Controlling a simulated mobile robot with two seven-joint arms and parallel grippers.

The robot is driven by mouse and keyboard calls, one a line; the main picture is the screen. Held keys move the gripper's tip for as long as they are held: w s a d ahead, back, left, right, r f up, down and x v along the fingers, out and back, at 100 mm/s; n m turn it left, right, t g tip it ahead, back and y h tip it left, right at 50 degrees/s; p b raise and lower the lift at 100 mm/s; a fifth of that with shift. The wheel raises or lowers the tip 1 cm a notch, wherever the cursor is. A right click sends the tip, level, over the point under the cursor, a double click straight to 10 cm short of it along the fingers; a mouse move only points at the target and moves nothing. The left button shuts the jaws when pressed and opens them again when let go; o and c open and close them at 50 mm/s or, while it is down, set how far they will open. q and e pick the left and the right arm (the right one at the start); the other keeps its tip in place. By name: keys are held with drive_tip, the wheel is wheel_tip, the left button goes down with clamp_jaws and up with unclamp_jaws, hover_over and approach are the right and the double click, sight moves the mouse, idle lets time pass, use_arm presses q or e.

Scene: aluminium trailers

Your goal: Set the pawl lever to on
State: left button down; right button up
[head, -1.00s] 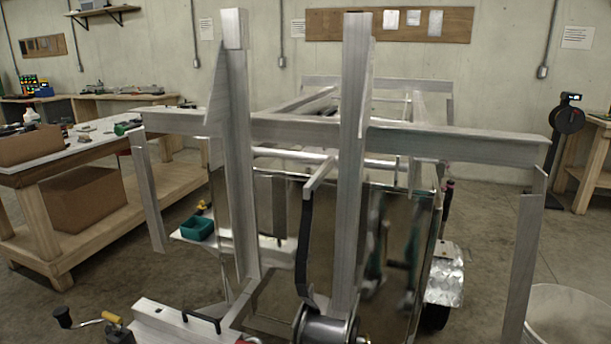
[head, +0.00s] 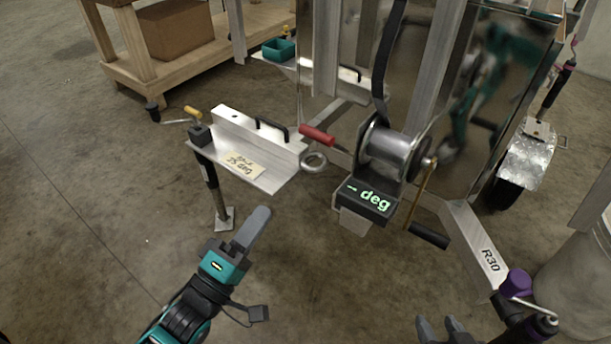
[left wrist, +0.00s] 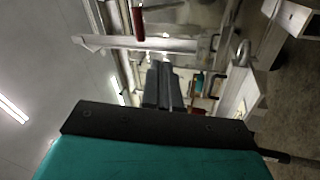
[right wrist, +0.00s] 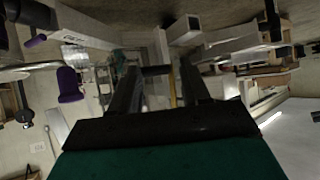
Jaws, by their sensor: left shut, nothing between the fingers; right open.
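The winch drum (head: 392,148) sits on the trailer's front with a black strap running up from it. A red-gripped lever (head: 317,135) sticks out to the left of the drum; it is probably the pawl lever. Its on or off position cannot be read. A red grip also shows in the left wrist view (left wrist: 138,26). My left gripper (head: 257,222) is shut and empty, below and left of the red grip and apart from it. My right gripper (head: 446,325) is open and empty at the bottom edge, below the black crank grip (head: 429,236).
A black box reading "deg" (head: 372,198) sits in front of the drum. A metal ring (head: 314,162) hangs under the red grip. A purple-knobbed part (head: 517,283) is at right, near my right gripper.

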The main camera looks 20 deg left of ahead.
use_arm(q)
drive_tip(key=s+n+t+h, duration=0.1)
drive_tip(key=n, duration=0.1)
drive_tip(key=b, duration=0.2)
approach(327, 140)
drive_tip(key=w+r, duration=0.1)
drive_tip(key=w, duration=0.6)
drive_tip(key=shift+a+h, duration=0.4)
drive_tip(key=shift+a, duration=0.05)
drive_tip(key=shift+r+p, duration=0.2)
drive_tip(key=shift+p, duration=0.2)
